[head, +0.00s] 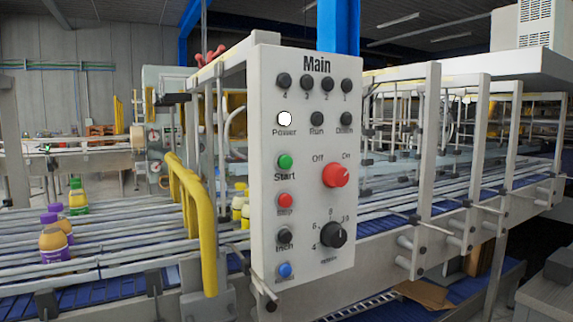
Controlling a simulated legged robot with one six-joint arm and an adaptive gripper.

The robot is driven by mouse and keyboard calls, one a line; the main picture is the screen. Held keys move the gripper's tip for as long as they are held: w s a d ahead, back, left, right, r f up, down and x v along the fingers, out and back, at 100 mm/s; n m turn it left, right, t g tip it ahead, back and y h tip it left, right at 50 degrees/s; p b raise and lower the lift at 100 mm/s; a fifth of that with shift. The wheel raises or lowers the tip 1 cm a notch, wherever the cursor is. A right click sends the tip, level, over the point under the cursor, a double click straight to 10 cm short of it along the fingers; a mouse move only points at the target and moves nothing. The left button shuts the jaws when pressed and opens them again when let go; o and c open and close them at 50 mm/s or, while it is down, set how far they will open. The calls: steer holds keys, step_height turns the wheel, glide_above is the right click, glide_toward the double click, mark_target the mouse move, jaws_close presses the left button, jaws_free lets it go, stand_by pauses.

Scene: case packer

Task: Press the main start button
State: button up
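The green start button (285,161) is on the left side of the white panel labelled "Main" (306,230), with "Start" written under it. It sits below the white "Power" lamp (285,119) and above a red button (285,200). A red knob (336,175) marked Off and On is to its right, with a black numbered knob (333,235) below that. The panel faces me, slightly angled, and nothing covers the start button. My gripper is not in view.
A yellow guard rail (206,230) stands close to the panel's left. Conveyor lanes (130,250) with several bottles (54,240) run behind it. Metal posts (427,165) and pegs stick out to the right. A grey block (560,268) is at the lower right edge.

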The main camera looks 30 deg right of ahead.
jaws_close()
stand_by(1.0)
